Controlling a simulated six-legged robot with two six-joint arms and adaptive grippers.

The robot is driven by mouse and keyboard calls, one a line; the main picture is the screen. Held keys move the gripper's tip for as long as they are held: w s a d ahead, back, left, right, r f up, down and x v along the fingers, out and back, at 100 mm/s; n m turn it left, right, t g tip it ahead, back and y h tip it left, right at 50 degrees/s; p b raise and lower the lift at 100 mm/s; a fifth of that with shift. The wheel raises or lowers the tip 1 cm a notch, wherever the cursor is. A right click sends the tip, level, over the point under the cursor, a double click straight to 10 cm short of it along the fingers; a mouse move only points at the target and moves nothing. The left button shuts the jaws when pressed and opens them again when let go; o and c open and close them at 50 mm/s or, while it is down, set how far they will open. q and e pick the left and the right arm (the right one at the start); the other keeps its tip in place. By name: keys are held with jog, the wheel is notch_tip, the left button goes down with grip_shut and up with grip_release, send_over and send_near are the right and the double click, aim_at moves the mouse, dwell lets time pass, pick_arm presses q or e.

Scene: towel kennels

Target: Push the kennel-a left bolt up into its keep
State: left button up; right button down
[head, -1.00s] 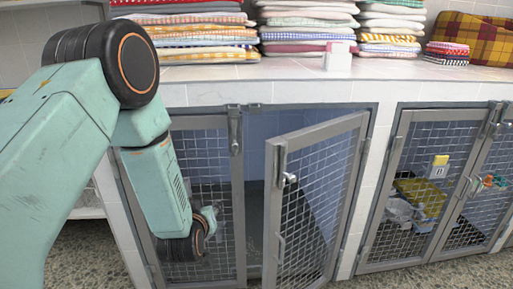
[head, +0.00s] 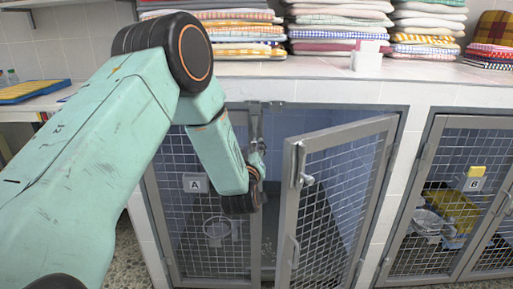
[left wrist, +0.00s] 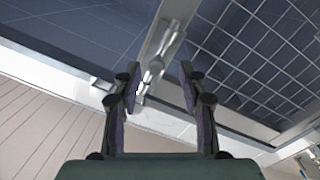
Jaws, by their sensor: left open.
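Kennel A has a left door (head: 255,235) of wire mesh in a grey frame, shut, with an "A" tag (head: 196,183). The left bolt (head: 255,128) is on the upper part of this door's right upright, just below the keep (head: 254,107) on the top frame. My left gripper (head: 258,160) is in front of that upright, just below the bolt; my arm partly hides the door. In the left wrist view the open fingers (left wrist: 155,76) stand either side of the metal bolt (left wrist: 154,72). Contact cannot be told. My right gripper is not in view.
Kennel A's right door (head: 340,200) stands ajar towards me, with its own latch (head: 302,178), close to the right of my gripper. Kennel B's door (head: 440,200) is further right. Folded towels (head: 240,35) and a small white box (head: 366,56) are on the counter above.

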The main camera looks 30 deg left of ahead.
aim_at(254, 145)
pick_arm(q)
jog(key=shift+b+x, duration=0.35)
jog(key=shift+x, duration=1.35)
jog(key=shift+w+d, duration=0.1)
jog(key=shift+d, duration=0.1)
jog(key=shift+c, duration=0.4)
jog(key=shift+r, duration=0.1)
jog(key=shift+c, duration=0.8)
grip_shut()
